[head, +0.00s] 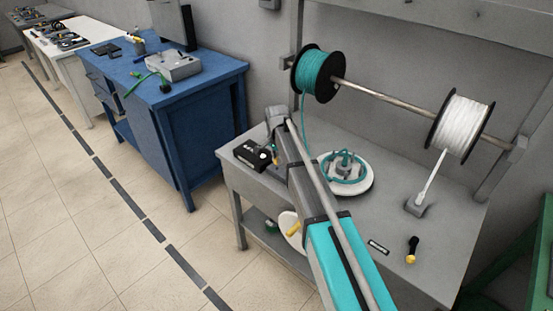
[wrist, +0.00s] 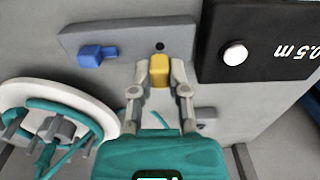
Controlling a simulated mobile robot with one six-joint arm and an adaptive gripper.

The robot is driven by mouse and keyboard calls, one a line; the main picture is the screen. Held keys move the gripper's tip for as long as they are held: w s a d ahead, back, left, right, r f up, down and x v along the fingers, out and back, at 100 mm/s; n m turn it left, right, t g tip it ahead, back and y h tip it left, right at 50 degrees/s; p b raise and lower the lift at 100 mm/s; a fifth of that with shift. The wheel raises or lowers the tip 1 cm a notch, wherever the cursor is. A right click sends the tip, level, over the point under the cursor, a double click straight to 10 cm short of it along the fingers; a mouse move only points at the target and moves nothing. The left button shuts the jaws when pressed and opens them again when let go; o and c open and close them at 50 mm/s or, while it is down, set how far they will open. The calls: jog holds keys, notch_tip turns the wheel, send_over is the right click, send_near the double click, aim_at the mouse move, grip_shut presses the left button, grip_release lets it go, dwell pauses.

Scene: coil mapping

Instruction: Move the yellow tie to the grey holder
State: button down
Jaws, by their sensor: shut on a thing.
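The yellow tie (wrist: 160,68) is a small block between the fingertips of my gripper (wrist: 160,76) in the wrist view. My gripper is shut on it. The grey holder (wrist: 130,38) is a flat plate just ahead of the fingertips. A blue tie (wrist: 95,55) sits on its left part, and a dark round hole (wrist: 160,46) shows just beyond the yellow tie. The yellow tie overlaps the plate's near edge in this view; I cannot tell whether they touch. In the head view my arm hides most of the holder and gripper.
A black box (wrist: 262,45) with a white button stands close on the right. A white disc (wrist: 15,88) with grey pegs and teal cable is close on the left. Teal (head: 314,73) and white (head: 463,122) spools hang on a rod above the grey table (head: 440,240).

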jog(key=shift+f+b, duration=1.45)
jog(key=shift+f, duration=0.05)
dwell(1.8)
jog(key=c, duration=0.5)
grip_release()
jog(key=shift+c, duration=0.2)
jog(key=shift+r, duration=0.15)
